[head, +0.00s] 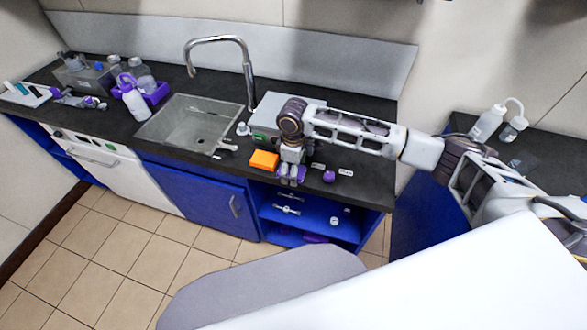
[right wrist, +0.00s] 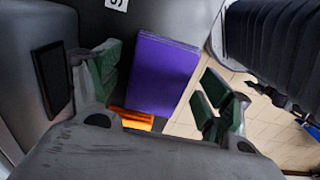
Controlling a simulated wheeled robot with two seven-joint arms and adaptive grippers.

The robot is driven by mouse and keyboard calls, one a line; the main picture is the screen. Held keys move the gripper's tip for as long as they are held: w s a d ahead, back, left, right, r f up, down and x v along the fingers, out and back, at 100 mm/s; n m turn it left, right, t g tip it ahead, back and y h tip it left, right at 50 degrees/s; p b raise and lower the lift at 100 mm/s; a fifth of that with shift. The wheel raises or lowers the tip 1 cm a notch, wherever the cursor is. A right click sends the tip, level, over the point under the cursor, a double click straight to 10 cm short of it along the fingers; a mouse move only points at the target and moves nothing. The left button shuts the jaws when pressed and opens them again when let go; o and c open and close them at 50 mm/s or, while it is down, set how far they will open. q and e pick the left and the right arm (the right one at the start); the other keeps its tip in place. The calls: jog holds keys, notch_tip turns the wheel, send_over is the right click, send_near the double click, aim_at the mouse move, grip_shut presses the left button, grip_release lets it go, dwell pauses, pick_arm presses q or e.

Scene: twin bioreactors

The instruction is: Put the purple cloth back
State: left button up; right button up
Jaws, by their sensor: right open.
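The purple cloth (right wrist: 160,72) shows in the right wrist view as a flat, folded-looking rectangle between the fingers of my right gripper (right wrist: 158,82). It lies near the counter's front edge, with floor tiles showing beyond it. The fingers are spread, with gaps on both sides of the cloth. In the head view my right gripper (head: 290,174) points down over the counter front, and only a small purple part of the cloth (head: 303,173) shows beside it. My left gripper is not in view.
An orange block (head: 264,160) lies just left of my right gripper. A small purple object (head: 328,176) and white labels lie to its right. The sink (head: 188,125) and a purple tray (head: 156,95) with bottles are farther left. Open blue shelves (head: 310,217) sit below.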

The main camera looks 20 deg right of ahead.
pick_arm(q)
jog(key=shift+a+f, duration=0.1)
pick_arm(e)
jog(key=shift+r, duration=0.15)
jog(key=shift+r, duration=0.6)
notch_tip(320, 180, up, 5)
jog(key=shift+f, duration=0.15)
notch_tip(320, 180, up, 6)
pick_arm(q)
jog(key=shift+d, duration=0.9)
